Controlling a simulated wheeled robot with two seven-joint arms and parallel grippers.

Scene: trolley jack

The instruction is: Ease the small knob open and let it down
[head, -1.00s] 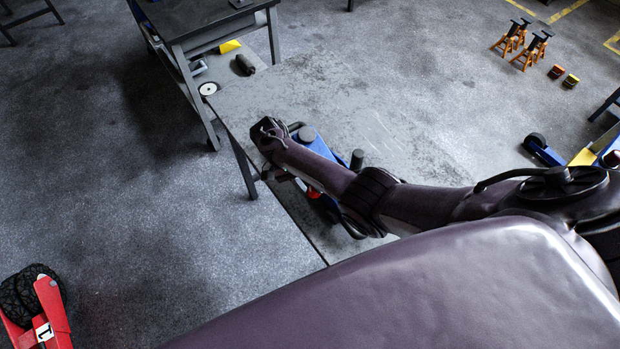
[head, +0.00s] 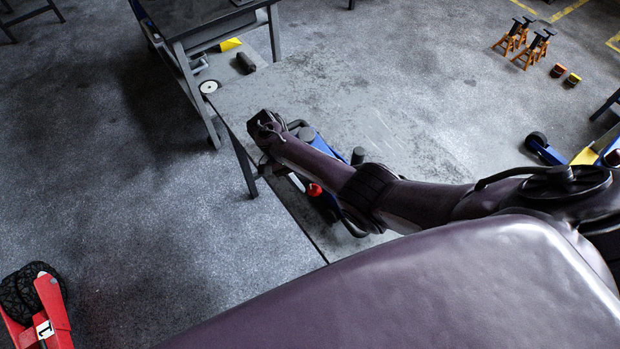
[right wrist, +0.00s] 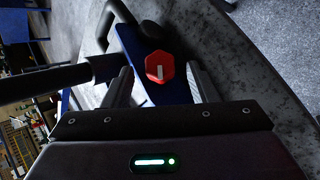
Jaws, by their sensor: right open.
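The small red knob (right wrist: 160,66), with a pale bar mark on its face, sits on the blue jack in the right wrist view. It also shows as a red spot in the head view (head: 314,190). The blue jack (head: 322,146) stands on the grey bench and is partly hidden by my right arm. My right gripper (right wrist: 160,82) is open, with one finger on each side of the knob. I see no clear contact between the fingers and the knob. In the head view the right gripper's fingers are hard to make out. My left gripper is not in view.
The grey bench top (head: 350,90) is mostly bare beyond the jack. A dark cylinder (head: 245,63) and a white disc (head: 209,86) lie near its far left end. A dark bar (right wrist: 45,82) crosses left of the knob. Orange stands (head: 530,50) are at the far right.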

